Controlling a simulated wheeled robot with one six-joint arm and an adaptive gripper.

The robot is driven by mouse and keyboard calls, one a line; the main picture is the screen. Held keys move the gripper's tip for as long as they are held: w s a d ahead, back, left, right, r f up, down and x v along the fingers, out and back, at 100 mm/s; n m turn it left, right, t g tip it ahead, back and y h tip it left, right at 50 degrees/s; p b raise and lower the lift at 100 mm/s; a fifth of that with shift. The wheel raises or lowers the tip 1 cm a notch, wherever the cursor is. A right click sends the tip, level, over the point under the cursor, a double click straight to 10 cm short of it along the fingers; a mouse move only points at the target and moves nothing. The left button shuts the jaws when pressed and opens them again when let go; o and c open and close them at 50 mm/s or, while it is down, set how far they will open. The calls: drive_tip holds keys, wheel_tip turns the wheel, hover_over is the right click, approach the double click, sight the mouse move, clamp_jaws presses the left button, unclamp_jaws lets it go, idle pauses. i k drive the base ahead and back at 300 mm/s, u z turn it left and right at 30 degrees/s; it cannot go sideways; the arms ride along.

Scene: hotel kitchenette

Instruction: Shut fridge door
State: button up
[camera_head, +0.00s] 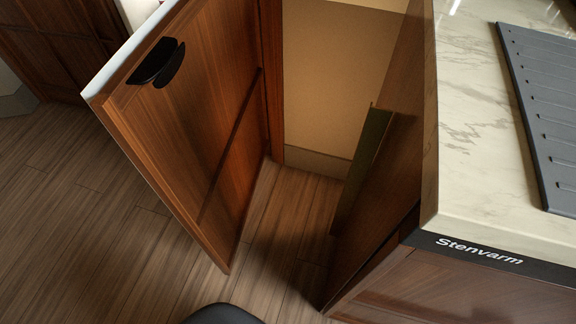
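The fridge door (195,120) stands open at the left of the picture. It is a tall brown wood panel with a pale white edge along its top and left side. A black rounded handle (157,63) sits on its face near the top. The door juts toward me, with its lower near corner just above the floor. The fridge's inside is hidden from this view. My gripper is not in view.
A marble counter (470,130) with a grey ribbed mat (548,105) and a dark "Stenvarm" strip (480,250) stands at the right. A wood side panel (395,170) faces the door across a narrow floor gap. The wood floor (70,210) at the left is clear.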

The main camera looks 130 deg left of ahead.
sight(185, 99)
drive_tip(key=i, duration=0.35)
drive_tip(key=u, duration=4.75)
drive_tip(key=k, duration=1.2)
drive_tip(key=u, duration=0.85)
drive_tip(key=i, duration=1.45)
drive_tip(key=z, duration=0.75)
